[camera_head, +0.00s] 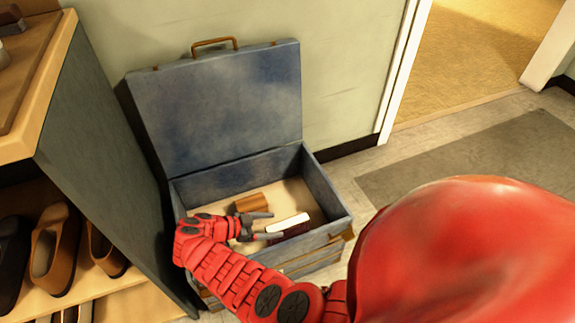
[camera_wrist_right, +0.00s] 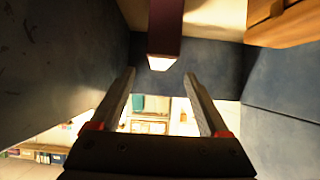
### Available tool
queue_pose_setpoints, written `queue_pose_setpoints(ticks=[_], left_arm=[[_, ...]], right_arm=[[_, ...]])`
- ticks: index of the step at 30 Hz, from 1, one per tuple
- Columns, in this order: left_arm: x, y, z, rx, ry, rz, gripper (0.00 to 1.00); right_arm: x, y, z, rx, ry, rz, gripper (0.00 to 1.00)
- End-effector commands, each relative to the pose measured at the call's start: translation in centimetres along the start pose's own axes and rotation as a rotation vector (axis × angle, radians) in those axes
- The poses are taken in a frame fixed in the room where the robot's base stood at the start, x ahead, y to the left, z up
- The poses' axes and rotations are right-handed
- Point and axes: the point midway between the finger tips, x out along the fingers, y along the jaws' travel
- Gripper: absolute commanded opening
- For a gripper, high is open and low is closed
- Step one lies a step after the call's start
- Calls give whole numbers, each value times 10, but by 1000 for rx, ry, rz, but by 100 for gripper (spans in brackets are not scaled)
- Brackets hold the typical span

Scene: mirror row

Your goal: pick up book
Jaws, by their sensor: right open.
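The book (camera_head: 289,221) is inside the open blue suitcase (camera_head: 328,196). In the head view it shows a white upper face and a dark red side. In the right wrist view the book (camera_wrist_right: 165,30) is a dark red bar with a pale end, just beyond the fingertips and roughly in line with the gap between them. My right gripper (camera_head: 274,225) is inside the suitcase, at the left end of the book, open and with nothing between its fingers. The fingers also show in the right wrist view (camera_wrist_right: 161,80). My left gripper is not in view.
A brown wooden block (camera_head: 252,203) lies in the suitcase behind the gripper. The suitcase lid (camera_head: 215,105) stands up against the wall. A shelf unit (camera_head: 95,130) with shoes is close on the left. A grey mat (camera_head: 470,160) lies on the floor at right.

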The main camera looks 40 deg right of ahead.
Motion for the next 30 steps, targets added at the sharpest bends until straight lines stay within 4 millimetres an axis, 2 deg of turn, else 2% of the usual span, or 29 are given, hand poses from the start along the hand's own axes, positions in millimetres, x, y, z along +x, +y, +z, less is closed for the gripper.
queue_pose_setpoints(ticks=[7, 15, 22, 23, 30], left_arm=[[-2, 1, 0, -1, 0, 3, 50], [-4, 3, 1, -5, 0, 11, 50], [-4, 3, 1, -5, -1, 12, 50], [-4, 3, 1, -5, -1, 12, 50], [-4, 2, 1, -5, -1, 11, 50]], right_arm=[[23, 0, 1, -3, 0, 0, 79], [67, 0, 1, -4, 0, 0, 79], [69, 0, 1, -3, -1, -2, 79], [69, 0, 1, -3, -1, -2, 75], [69, 0, 1, -3, -1, -2, 32]])
